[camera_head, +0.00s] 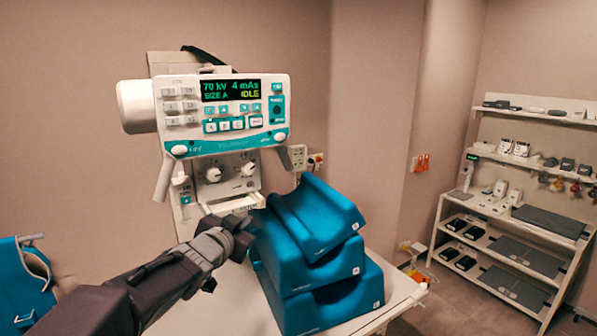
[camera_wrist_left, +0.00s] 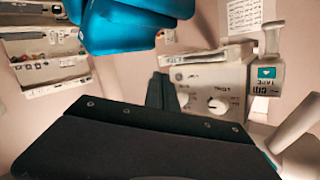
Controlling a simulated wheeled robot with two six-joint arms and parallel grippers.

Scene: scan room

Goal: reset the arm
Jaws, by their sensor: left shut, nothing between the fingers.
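My left arm comes in from the lower left in the head view. Its gripper (camera_head: 243,238) is shut and empty, in front of the x-ray unit and at the left side of the blue cushions. In the left wrist view the shut fingers (camera_wrist_left: 161,92) point at the knob panel (camera_wrist_left: 212,90). My right gripper is in neither view.
The x-ray unit (camera_head: 222,115) shows "70 kV 4 mAs" and "IDLE". Several stacked blue cushions (camera_head: 315,262) stand on a white table (camera_head: 220,300). A shelf (camera_head: 520,225) with devices stands at the right. A blue item (camera_head: 22,280) is at the left edge.

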